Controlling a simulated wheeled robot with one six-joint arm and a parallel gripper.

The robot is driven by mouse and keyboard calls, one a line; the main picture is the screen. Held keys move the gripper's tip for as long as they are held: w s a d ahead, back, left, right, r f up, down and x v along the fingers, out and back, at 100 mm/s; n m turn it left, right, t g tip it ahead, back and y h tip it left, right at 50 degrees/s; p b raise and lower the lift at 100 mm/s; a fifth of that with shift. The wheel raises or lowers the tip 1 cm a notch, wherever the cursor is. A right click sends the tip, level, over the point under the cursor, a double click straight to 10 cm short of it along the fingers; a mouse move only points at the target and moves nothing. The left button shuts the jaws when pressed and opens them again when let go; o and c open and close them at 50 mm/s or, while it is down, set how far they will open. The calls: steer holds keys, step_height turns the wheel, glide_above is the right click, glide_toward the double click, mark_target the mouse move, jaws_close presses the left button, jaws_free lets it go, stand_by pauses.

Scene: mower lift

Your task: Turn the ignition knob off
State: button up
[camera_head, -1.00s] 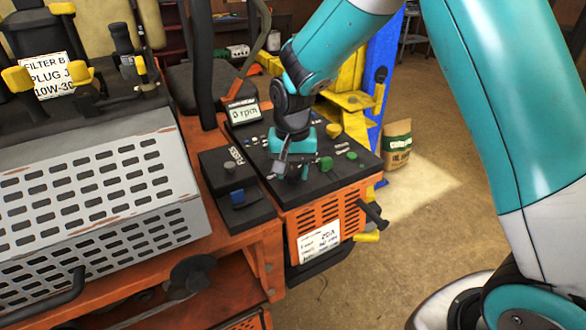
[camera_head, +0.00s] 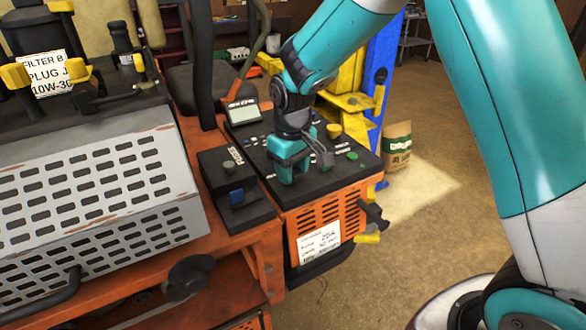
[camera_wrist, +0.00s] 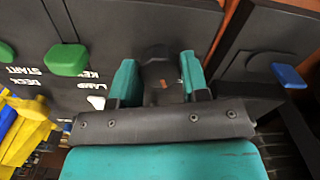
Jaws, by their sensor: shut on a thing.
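The ignition knob (camera_wrist: 160,78) is a dark round knob with a small orange mark, seen between my fingers in the wrist view. Lettering that looks like KEY is printed beside it. My gripper (camera_wrist: 158,82) has teal fingers on both sides of the knob and is shut on it. In the head view my gripper (camera_head: 289,176) points down at the front of the black control panel (camera_head: 310,184) and hides the knob there. The small display (camera_head: 243,113) at the back of the panel looks blank.
A green control (camera_wrist: 66,58) sits left of my fingers in the wrist view, and a blue switch (camera_wrist: 287,76) sits to the right. A grey perforated cover (camera_head: 100,200) fills the left. Open floor lies right.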

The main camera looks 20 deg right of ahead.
steer(key=shift+r+n, duration=0.1)
steer(key=shift+n, duration=0.6)
steer(key=o, duration=0.9)
step_height(320, 180, up, 17)
steer(key=b, duration=0.3)
steer(key=shift+r, duration=0.2)
steer(key=s+a+f+y, duration=0.1)
steer(key=s+f, duration=0.1)
steer(key=s, duration=0.6)
steer(key=s+a+f+y+b, duration=0.1)
steer(key=s+a+f, duration=0.1)
steer(key=s, duration=0.7)
steer(key=s+a+f+y+b, duration=0.1)
steer(key=s+f, duration=0.3)
steer(key=s, duration=0.5)
steer(key=shift+a+n+y, duration=0.25)
steer(key=shift+n+y, duration=0.05)
steer(key=shift+y, duration=0.3)
